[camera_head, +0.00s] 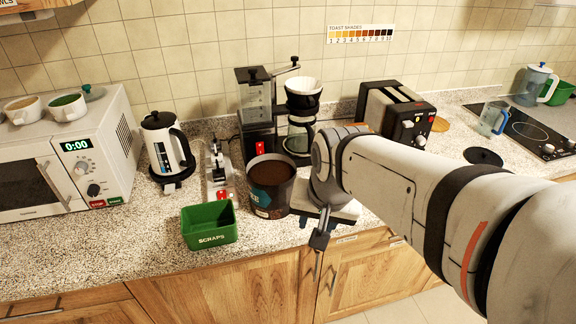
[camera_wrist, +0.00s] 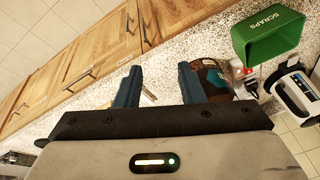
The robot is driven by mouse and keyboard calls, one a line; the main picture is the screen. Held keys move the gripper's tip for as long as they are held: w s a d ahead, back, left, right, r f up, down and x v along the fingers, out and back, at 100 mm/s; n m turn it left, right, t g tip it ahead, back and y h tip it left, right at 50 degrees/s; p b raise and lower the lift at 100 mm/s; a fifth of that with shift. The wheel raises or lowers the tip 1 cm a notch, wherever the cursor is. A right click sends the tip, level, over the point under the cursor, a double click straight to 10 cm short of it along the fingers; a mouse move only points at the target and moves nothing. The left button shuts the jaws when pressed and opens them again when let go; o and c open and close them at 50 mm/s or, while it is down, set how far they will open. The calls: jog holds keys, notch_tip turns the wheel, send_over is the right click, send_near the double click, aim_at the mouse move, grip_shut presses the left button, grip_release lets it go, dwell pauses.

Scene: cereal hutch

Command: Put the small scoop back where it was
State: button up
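I cannot make out a small scoop for sure in either view. My gripper (camera_head: 321,236) is over the counter's front edge, right of the coffee canister (camera_head: 270,188), with fingers pointing down. In the wrist view my gripper (camera_wrist: 160,78) has its two blue-grey fingers wide apart. A thin pale strip (camera_wrist: 149,95) shows between them near the counter edge; I cannot tell what it is. The canister is open and full of dark grounds; it also shows in the wrist view (camera_wrist: 214,82) beside the right finger. My arm hides part of the counter behind.
A green scraps bin (camera_head: 209,226) stands left of the canister. Behind are a kettle (camera_head: 164,150), a grinder (camera_head: 256,105), a pour-over coffee maker (camera_head: 302,105) and a toaster (camera_head: 395,112). A microwave (camera_head: 70,150) is at left. Counter is clear at front left.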

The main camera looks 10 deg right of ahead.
jog(key=s+n, duration=0.1)
jog(key=n, duration=0.1)
jog(key=s+n, duration=0.2)
jog(key=shift+s+f+n, duration=0.15)
jog(key=shift+n, duration=0.15)
jog(key=shift+c, duration=0.3)
dwell(0.7)
